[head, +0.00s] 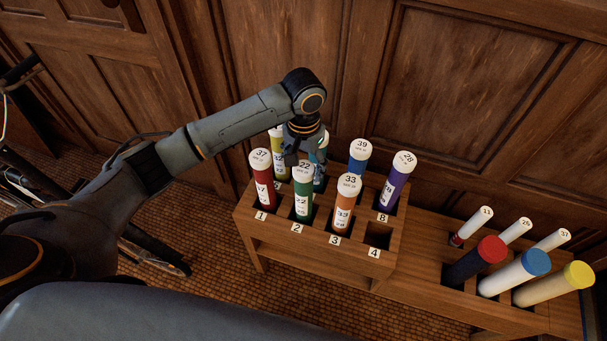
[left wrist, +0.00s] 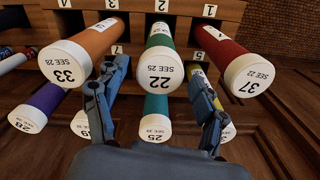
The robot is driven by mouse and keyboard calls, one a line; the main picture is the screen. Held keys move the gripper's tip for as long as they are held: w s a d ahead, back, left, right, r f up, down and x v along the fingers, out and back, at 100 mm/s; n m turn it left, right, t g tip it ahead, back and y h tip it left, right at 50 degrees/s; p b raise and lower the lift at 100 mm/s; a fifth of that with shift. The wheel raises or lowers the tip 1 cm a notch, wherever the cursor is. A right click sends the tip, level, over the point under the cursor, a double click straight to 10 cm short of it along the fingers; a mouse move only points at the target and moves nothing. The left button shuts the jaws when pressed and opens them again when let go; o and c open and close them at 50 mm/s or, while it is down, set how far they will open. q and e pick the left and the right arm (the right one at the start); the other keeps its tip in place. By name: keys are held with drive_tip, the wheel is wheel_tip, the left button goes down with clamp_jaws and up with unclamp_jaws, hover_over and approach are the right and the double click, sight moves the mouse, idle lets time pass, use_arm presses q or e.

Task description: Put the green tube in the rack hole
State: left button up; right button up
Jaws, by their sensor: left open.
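The green tube (head: 303,200), with a white cap marked 22, stands in hole 2 of the wooden rack (head: 318,258). It also shows in the left wrist view (left wrist: 160,38). The empty rack hole (head: 378,236), labelled 4, is at the front right corner. My left gripper (head: 304,152) is open and empty, just behind and above the green cap. In the left wrist view its fingers (left wrist: 157,82) stand apart on either side of the green tube's cap. I cannot tell whether they touch it. My right gripper is not in view.
A red tube (head: 263,185) and an orange tube (head: 345,205) flank the green one. Teal, yellow, blue (head: 358,158) and purple (head: 397,185) tubes stand behind. A lower rack (head: 460,300) at right holds several capped tubes. Wood panelling (head: 470,90) rises close behind.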

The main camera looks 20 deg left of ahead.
use_arm(q)
wheel_tip(320, 180, up, 4)
drive_tip(key=shift+r, duration=0.65)
